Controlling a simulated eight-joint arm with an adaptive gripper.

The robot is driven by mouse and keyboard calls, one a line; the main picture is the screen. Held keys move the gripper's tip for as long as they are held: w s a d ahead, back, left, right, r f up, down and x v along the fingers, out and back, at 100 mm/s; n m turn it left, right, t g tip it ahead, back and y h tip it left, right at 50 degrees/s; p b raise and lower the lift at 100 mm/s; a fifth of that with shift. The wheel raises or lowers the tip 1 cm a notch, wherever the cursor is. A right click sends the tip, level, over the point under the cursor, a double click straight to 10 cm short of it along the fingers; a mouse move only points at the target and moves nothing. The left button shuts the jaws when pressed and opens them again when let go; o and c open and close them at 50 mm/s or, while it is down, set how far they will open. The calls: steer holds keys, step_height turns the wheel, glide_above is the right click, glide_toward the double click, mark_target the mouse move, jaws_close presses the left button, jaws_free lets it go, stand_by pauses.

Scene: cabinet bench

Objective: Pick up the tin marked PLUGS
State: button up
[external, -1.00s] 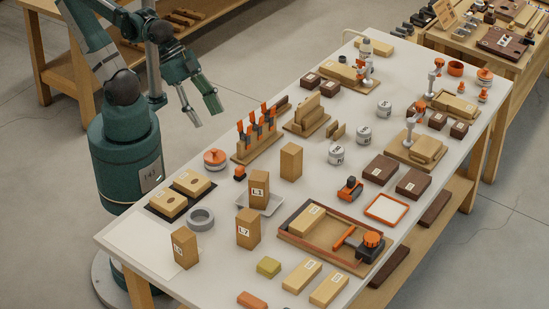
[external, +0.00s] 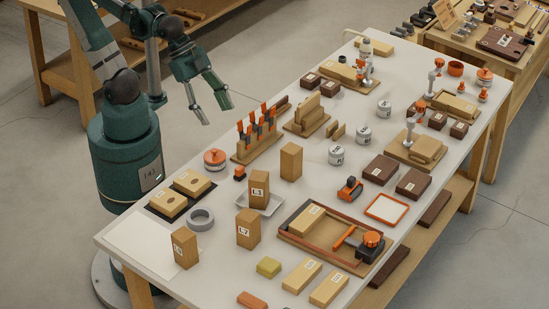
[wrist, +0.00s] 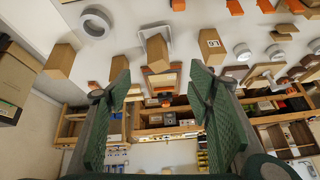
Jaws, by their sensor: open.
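Three small white-grey tins with dark labels stand upright in a slanting row on the table in the external view: a near tin (external: 336,155), a middle tin (external: 363,136) and a far tin (external: 384,108). Their markings are too small to read, so I cannot tell which says PLUGS. In the wrist view, pale tins show at upper right, one of them clearly (wrist: 242,52). My gripper (external: 217,113) is open and empty, above the table's back left edge, well left of the tins. Its spread green fingers also show in the wrist view (wrist: 157,82).
A rack of orange-handled tools (external: 257,135) and a tall wooden block (external: 291,161) stand between my gripper and the tins. A slotted wooden stand (external: 307,118) is behind them. Dark boxes (external: 380,169) lie right of the near tin. The tabletop around the tins is fairly clear.

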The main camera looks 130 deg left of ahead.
steer(key=w+a+r+m+g+p, duration=0.1)
steer(key=w+a+m+g+p, duration=0.1)
steer(key=w+a+m, duration=0.6)
steer(key=m+g+h+p, duration=0.2)
steer(key=m+g+p, duration=0.3)
steer(key=m, duration=0.6)
glide_above(338, 149)
steer(key=f, duration=1.9)
steer(key=shift+a, duration=0.25)
steer(key=shift+a+f, duration=0.15)
steer(key=shift+f, duration=0.05)
steer(key=shift+d+f+b, duration=0.2)
steer(key=shift+f+b, duration=0.1)
steer(key=shift+f, duration=1)
